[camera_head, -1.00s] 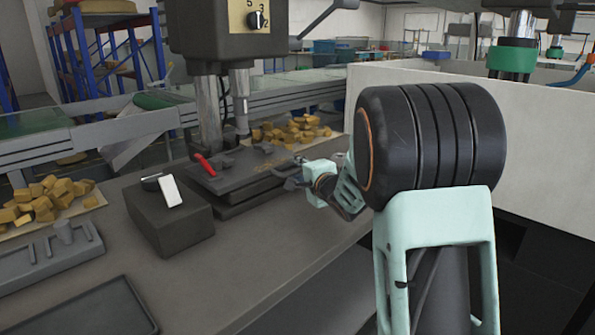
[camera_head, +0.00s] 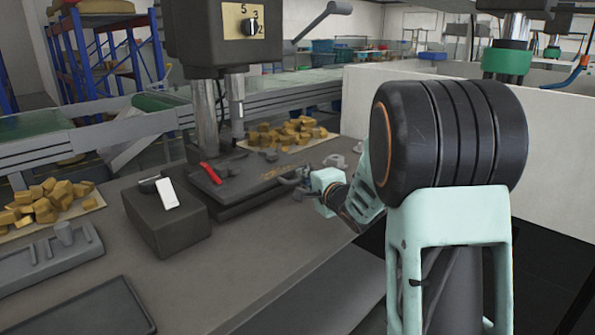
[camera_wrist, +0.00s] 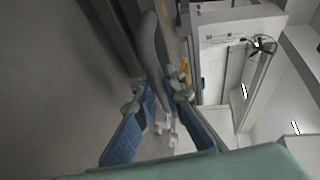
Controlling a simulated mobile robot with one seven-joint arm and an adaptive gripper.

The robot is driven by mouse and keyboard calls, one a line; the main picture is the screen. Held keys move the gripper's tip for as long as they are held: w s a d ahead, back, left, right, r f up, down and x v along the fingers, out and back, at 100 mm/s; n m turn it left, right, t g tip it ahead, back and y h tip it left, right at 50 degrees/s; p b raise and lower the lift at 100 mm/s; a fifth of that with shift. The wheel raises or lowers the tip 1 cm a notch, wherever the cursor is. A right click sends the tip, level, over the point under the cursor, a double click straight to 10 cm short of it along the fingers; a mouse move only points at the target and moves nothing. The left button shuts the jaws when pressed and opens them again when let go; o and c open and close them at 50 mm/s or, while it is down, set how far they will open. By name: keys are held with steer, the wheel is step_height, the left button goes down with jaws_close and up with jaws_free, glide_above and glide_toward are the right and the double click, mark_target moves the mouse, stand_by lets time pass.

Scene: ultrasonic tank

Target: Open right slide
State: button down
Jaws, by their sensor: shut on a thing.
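A dark grey machine base with a flat slide plate (camera_head: 240,182) stands on the bench under the press columns. A grey handle (camera_wrist: 152,48) shows in the wrist view, running between the blue-padded fingers. My gripper (camera_head: 296,185) is at the right end of the base, shut on this handle; in the wrist view my gripper (camera_wrist: 160,98) has a finger on each side of it. My own wrist and the small size in the head view partly hide the contact. A red lever (camera_head: 209,173) lies on the left part of the plate.
A dark block (camera_head: 165,225) with a white piece on top stands left of the base. Yellow pieces (camera_head: 290,130) lie behind the base and more (camera_head: 45,205) at the left. A white wall (camera_head: 440,110) rises behind my arm. The bench front (camera_head: 260,260) is clear.

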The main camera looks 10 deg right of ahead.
steer(key=s+d+p, duration=0.1)
steer(key=s+d, duration=0.2)
steer(key=s, duration=0.1)
steer(key=s+d+p, duration=0.2)
steer(key=s, duration=0.2)
steer(key=s+d+p, duration=0.1)
steer(key=s+d, duration=0.2)
steer(key=s, duration=0.1)
steer(key=shift+d+p, duration=0.3)
steer(key=c, duration=2)
jaws_free()
steer(key=v, duration=1.2)
steer(key=shift+w, duration=0.1)
